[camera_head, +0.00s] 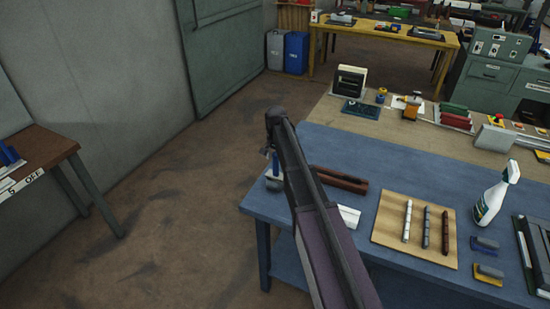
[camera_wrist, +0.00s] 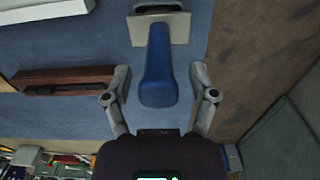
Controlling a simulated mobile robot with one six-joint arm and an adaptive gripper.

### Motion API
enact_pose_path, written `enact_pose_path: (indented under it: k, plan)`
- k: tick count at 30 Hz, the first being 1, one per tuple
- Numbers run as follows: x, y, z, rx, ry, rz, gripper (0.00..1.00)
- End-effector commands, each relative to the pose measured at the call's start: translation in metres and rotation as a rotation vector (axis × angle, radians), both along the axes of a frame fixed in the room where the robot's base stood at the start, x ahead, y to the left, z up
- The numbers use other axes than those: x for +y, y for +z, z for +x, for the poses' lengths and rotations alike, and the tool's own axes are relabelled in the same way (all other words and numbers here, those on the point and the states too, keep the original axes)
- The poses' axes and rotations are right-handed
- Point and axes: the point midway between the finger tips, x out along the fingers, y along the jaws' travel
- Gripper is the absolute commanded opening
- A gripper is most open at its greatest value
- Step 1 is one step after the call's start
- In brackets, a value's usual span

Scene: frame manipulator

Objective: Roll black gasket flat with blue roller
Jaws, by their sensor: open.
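The blue roller has a blue handle (camera_wrist: 158,65) and a pale head with a dark slot (camera_wrist: 158,20) in the wrist view. My gripper (camera_wrist: 160,75) is open, with one finger on each side of the handle and gaps visible.
On the blue table (camera_head: 400,170) a tan board (camera_head: 390,238) holds three strips. A brown block (camera_head: 342,180), a white piece (camera_head: 348,215), a spray bottle (camera_head: 494,198) and small scrapers (camera_head: 488,272) lie nearby. The floor left of the table is clear.

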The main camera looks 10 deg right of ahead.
Motion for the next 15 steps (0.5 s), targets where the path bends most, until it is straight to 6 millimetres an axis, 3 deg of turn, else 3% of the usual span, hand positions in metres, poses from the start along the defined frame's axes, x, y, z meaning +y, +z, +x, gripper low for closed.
enact_pose_path:
  k: [6,15]
  plan:
    - [0.0,-0.022,0.0,0.0,0.0,0.0,0.74]
    - [-0.001,-0.033,0.0,0.0,-0.001,0.0,0.74]
